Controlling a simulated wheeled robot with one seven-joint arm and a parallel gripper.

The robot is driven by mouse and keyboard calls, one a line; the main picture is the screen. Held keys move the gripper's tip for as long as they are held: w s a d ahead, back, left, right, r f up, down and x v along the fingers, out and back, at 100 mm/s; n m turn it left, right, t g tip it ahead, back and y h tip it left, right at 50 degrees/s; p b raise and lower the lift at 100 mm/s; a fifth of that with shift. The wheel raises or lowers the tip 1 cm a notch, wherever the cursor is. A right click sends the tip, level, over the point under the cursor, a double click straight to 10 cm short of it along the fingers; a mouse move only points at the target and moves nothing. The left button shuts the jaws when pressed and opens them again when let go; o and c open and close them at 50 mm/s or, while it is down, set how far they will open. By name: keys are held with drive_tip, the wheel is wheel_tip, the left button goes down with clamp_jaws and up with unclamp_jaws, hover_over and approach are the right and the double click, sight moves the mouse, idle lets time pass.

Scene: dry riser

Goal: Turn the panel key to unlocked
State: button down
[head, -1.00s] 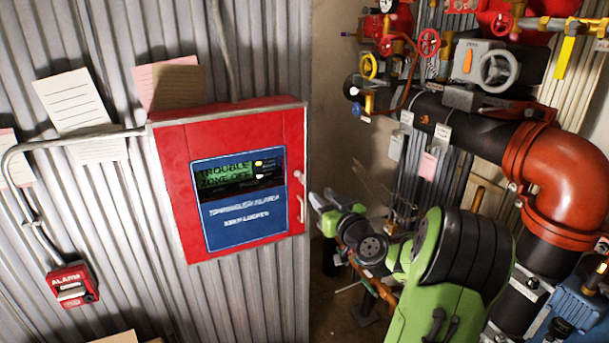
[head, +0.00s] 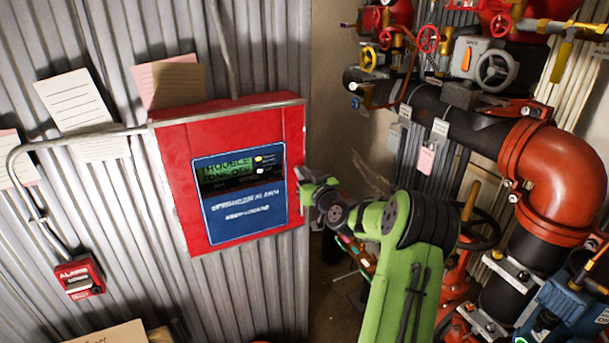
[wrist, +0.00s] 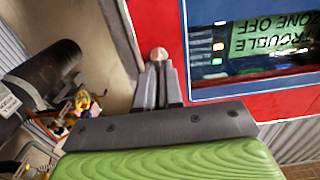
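The red alarm panel (head: 175,180) is on the corrugated wall. Its blue face (head: 245,215) has a lit green display reading a trouble message, which shows upside down in the wrist view (wrist: 270,38). A small pale round key head (wrist: 158,54) stands on the red right-hand margin of the panel, right at my fingertips. My gripper (wrist: 160,68) has its fingers close together, pointing at the panel with the tips at the key head. I cannot tell whether they grip it. In the head view my gripper (head: 303,180) covers the key area at the panel's right edge.
A red alarm pull box (head: 78,280) and paper notes (head: 72,100) are on the wall to the left. Black pipe (head: 435,118), a red elbow (head: 555,170) and valves crowd the right side, behind my arm.

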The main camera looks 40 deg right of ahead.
drive_tip(key=shift+m, duration=0.4)
drive_tip(key=shift+s+d+f+m, duration=0.1)
drive_tip(key=shift+m, duration=2.75)
drive_tip(key=shift+w+d+f+m, duration=0.1)
drive_tip(key=shift+d+m, duration=0.05)
drive_tip(key=shift+m, duration=2.75)
drive_tip(key=shift+s+d+f+m, duration=0.1)
drive_tip(key=shift+m, duration=2.75)
drive_tip(key=c, duration=1.3)
unclamp_jaws()
